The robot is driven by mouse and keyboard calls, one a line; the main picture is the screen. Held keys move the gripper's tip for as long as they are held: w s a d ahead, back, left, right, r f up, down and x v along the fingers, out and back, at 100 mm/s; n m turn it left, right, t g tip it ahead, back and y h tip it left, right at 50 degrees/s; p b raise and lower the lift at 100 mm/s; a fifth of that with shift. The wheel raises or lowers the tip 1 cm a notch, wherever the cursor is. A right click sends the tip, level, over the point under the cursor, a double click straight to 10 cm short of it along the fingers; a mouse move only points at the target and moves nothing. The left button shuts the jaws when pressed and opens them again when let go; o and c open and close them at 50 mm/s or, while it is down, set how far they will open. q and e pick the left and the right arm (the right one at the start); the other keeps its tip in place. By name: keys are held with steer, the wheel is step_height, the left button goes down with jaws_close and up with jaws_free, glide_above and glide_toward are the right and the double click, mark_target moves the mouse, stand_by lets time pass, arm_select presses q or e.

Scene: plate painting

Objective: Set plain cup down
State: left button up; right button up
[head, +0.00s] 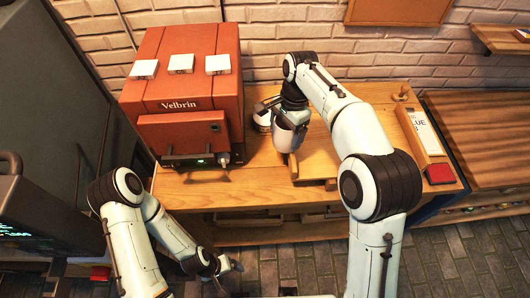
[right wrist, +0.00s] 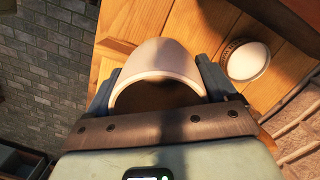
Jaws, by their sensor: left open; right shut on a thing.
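The plain cup (head: 284,138) is pale and unmarked, held over the wooden table (head: 205,190) in the head view. My right gripper (head: 292,118) is shut on it from above. In the right wrist view the cup (right wrist: 158,62) sits between the two dark fingers, its rim toward the camera and its inside in shadow. I cannot tell whether its base touches the wood. My left gripper (head: 222,268) is open and empty, low in front of the table.
A small round container with a pale top (head: 262,117) stands just left of the cup; it also shows in the right wrist view (right wrist: 248,61). A red Velbrin machine (head: 185,90) fills the table's left side. A wooden tray with a card (head: 424,130) lies right.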

steer(key=a, duration=0.6)
steer(key=f, duration=0.5)
steer(key=f+b, duration=0.1)
steer(key=f, duration=0.5)
steer(key=shift+s+d, duration=0.1)
steer(key=shift+d, duration=0.1)
steer(key=shift+a+f, duration=0.15)
steer(key=shift+a, duration=0.1)
arm_select(q)
steer(key=shift+s+f, duration=0.5)
steer(key=shift+f, duration=0.2)
arm_select(e)
steer(key=shift+f, duration=0.2)
steer(key=o, duration=1.2)
steer(key=shift+c, duration=0.2)
